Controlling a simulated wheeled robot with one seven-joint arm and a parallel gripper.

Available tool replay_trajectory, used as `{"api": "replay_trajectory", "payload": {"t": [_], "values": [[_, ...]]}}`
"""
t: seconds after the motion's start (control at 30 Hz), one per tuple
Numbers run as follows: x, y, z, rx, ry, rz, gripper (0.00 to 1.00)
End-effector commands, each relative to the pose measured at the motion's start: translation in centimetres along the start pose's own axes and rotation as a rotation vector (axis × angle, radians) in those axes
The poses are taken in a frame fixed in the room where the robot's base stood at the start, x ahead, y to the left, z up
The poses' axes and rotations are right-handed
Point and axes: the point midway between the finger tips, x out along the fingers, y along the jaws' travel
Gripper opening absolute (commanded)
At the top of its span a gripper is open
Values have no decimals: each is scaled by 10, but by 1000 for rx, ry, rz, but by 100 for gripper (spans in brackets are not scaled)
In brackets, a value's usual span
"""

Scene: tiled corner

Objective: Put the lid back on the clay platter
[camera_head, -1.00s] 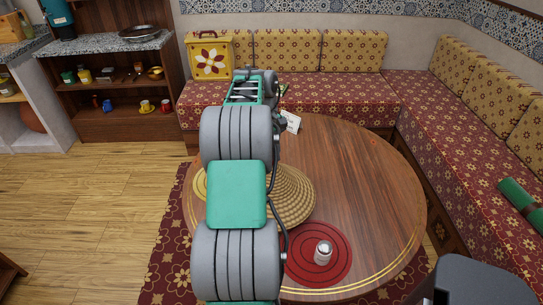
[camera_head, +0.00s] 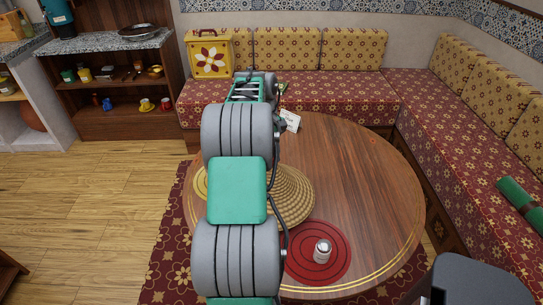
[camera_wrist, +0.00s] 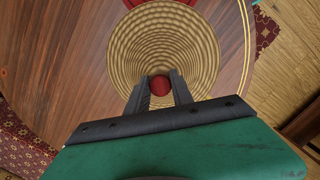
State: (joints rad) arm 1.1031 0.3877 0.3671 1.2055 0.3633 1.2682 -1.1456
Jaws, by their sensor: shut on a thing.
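A woven, straw-coloured conical lid (camera_head: 292,197) shows on the round table, partly behind my arm in the head view. In the wrist view the lid (camera_wrist: 165,42) fills the upper middle, ringed and lit in stripes, with a red knob (camera_wrist: 160,87) at its peak. My gripper (camera_wrist: 160,79) has its two dark fingers on either side of this knob and is shut on it. My arm hides the gripper in the head view.
The round wooden table (camera_head: 365,190) has free room to the right. A white card (camera_head: 290,121) stands at the back. Patterned benches (camera_head: 320,97) surround the back and right.

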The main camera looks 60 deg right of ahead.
Motion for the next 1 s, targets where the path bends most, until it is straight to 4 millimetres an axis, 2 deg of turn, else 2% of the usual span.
{"api": "replay_trajectory", "payload": {"t": [0.27, 0.3, 0.57, 0.77, 1.0], "values": [[0, 0, 0, 0, 1, 1, 0], [0, 0, 0, 0, 1, 1, 31], [0, 0, 0, 0, 1, 1, 52], [1, 0, 0, 0, 0, 0, 54], [0, 0, 0, 0, 0, 0, 74]]}}
